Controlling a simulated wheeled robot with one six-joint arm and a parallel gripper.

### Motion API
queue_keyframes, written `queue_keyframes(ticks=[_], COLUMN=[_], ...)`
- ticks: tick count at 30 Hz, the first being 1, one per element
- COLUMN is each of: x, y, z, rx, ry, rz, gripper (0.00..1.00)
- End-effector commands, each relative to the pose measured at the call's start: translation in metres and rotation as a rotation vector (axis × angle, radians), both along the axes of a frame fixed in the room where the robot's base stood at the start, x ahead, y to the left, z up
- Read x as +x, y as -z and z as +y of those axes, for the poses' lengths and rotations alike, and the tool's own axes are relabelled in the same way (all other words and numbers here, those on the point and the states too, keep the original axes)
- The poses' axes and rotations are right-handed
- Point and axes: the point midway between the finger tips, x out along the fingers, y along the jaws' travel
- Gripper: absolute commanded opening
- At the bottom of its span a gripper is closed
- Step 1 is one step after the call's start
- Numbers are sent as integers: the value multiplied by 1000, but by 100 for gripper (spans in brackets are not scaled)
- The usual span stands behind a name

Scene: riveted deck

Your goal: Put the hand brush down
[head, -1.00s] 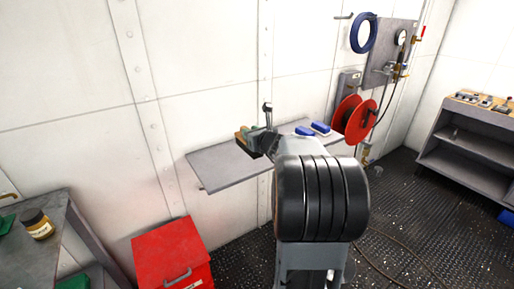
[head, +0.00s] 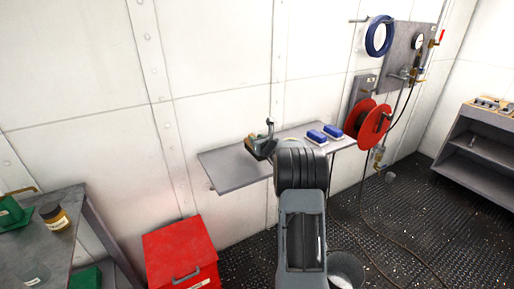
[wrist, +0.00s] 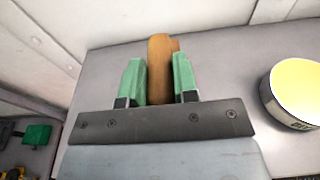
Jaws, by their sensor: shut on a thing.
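My gripper (head: 263,147) is over the left-middle part of the grey wall shelf (head: 232,172). In the wrist view its two green finger pads (wrist: 159,80) are shut on a brown, wood-coloured piece, the hand brush (wrist: 160,50). The brush sticks out beyond the pads, and its bristles are not visible. In the head view only a small tan bit of the brush (head: 250,140) shows beside the gripper. I cannot tell whether it touches the shelf or is just above it.
Two blue-topped blocks (head: 316,137) (head: 333,131) lie on the shelf's right part. A yellow-topped round can (wrist: 300,92) stands right of the gripper in the wrist view. The shelf's left part is clear. A red box (head: 180,252) stands below; a red hose reel (head: 372,124) hangs right.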

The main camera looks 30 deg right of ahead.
Motion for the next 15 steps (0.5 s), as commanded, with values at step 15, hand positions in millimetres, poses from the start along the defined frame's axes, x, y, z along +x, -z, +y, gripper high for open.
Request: queue_keyframes(ticks=[15], x=[4], y=[34], z=[-2], rx=[0], ry=[1], rz=[-1], gripper=[0])
